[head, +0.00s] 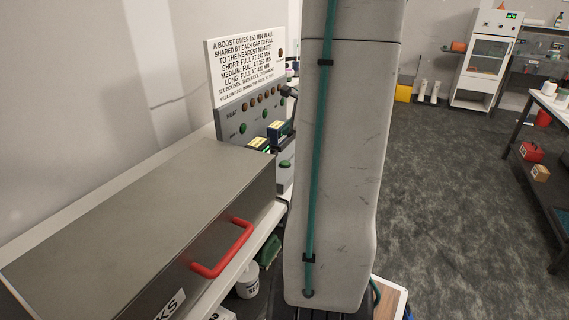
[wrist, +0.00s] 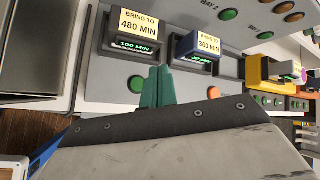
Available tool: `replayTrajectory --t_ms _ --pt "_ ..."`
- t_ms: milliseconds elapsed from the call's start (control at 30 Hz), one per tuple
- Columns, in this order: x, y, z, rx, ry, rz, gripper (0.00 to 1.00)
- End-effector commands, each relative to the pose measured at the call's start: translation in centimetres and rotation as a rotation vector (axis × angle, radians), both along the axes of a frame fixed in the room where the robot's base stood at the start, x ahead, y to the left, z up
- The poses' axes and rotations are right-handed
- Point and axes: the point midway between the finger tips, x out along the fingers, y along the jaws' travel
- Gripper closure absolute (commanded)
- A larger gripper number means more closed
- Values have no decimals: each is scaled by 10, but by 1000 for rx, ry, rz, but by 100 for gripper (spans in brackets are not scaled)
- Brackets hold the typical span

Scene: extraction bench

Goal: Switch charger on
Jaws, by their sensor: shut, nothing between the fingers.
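The charger (head: 228,124) is a grey unit against the wall at the left in the head view, partly hidden behind my arm. A dark battery pack (wrist: 112,33) is tagged "BRING TO 480 MIN", above a lit display reading 100 MIN. A blue pack (wrist: 184,46) is tagged "BRING TO 360 MIN"; its display is hard to read. A green button (wrist: 136,84) sits below the left slot, and an orange button (wrist: 213,93) below the right. My gripper (wrist: 159,70) has green fingers, shut and empty, close before the charger between these buttons.
A sign (head: 245,68) about boost minutes stands above the charger. A grey metal case (head: 150,195) with a red handle (head: 224,250) lies on the bench before it. A yellow object (wrist: 260,72) stands right of the charger. The floor at right is open.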

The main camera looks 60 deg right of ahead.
Motion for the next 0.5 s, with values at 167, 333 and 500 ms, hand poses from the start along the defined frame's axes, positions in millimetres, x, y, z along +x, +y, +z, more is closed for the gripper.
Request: replayTrajectory --t_ms 167,333,500 --pt "0 1 -16 4 1 1 100" --pt "0 1 -41 4 1 1 100" --pt "0 1 -63 3 2 1 100"
